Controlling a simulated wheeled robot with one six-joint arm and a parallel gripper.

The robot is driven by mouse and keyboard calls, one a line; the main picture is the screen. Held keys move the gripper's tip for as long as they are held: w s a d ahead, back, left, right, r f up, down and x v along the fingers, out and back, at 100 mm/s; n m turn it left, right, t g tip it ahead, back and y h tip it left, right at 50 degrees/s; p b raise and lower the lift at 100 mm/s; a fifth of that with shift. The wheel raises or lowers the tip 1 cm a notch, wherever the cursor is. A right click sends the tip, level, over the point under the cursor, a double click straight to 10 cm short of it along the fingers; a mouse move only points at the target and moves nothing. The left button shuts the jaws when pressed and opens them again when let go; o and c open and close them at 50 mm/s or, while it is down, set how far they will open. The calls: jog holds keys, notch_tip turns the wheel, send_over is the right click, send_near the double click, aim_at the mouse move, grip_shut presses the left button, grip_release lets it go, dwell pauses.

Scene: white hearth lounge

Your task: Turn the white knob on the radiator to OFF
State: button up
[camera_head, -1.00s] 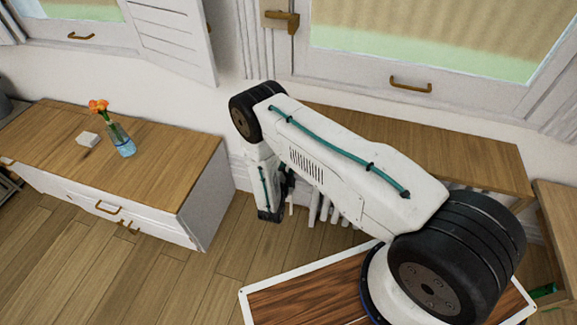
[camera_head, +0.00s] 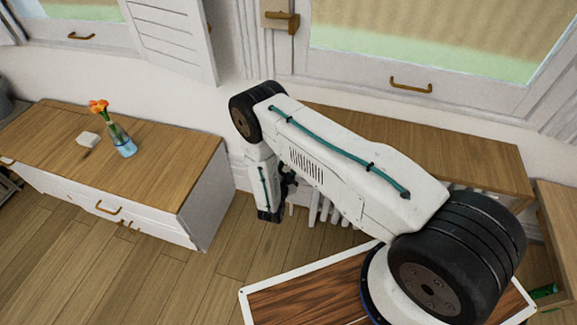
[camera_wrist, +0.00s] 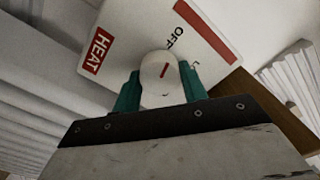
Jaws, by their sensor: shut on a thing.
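The white knob (camera_wrist: 158,90) shows in the wrist view, on a white plate with a red HEAT label (camera_wrist: 98,51) at its left and OFF lettering (camera_wrist: 173,38) above the knob. A short red mark on the knob tilts up and slightly right, roughly towards the OFF lettering; I cannot tell whether it lines up exactly. My gripper (camera_wrist: 160,88) has its teal fingers on both sides of the knob and is shut on it. In the head view, my gripper (camera_head: 272,215) points down beside the white radiator (camera_head: 322,210), and the knob is hidden there.
A wooden shelf (camera_head: 480,167) lies above the radiator, under the window. A white cabinet with a wooden top (camera_head: 180,160) stands at the left, bearing a blue vase with orange flowers (camera_head: 124,146) and a small white block (camera_head: 87,139). Open wooden floor lies between.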

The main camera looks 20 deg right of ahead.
jog(key=shift+s+f, duration=0.1)
jog(key=o, duration=1)
jog(key=shift+c, duration=0.2)
jog(key=v, duration=0.7)
jog(key=shift+s+a, duration=0.25)
jog(key=shift+s, duration=0.1)
